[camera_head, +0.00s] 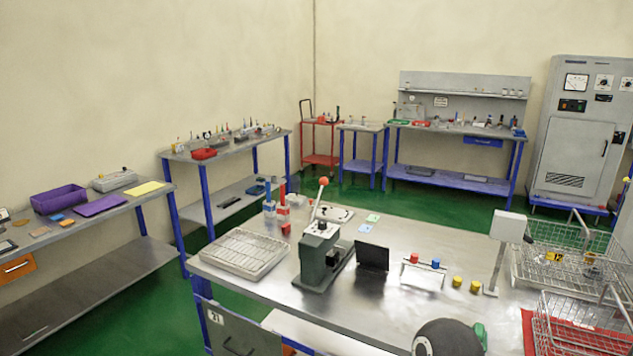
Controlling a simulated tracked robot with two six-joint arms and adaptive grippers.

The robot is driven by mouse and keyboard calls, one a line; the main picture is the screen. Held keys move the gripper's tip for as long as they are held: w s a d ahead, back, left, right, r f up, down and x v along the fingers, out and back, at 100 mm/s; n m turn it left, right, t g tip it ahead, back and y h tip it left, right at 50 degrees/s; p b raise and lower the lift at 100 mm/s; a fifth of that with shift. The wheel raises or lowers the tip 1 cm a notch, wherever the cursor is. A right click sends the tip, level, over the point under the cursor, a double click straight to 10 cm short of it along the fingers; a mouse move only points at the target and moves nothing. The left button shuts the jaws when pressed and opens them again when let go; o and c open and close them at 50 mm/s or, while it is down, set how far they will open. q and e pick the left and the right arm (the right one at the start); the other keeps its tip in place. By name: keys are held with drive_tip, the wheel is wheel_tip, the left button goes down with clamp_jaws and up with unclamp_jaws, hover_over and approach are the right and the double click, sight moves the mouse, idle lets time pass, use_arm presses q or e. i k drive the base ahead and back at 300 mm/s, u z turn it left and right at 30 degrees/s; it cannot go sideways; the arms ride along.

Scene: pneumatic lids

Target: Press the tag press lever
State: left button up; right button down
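The tag press (318,262) is a dark grey-green machine standing on the metal table in the middle of the view. Its pale lever (318,205) rises from the top, leaning slightly right, with an orange-red ball knob (323,181) at its upper end. Nothing touches the lever. A dark plate (373,257) stands just right of the press. Neither of my grippers can be made out in this view.
A wire-topped tray (246,252) lies left of the press on the metal table (405,308). Red and white bottles (276,207) stand behind. A small rack (424,271), yellow pieces (457,282) and a post with a grey box (509,226) are right. Wire baskets (566,262) stand far right.

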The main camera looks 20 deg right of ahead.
sight(323, 181)
drive_tip(key=i, duration=0.85)
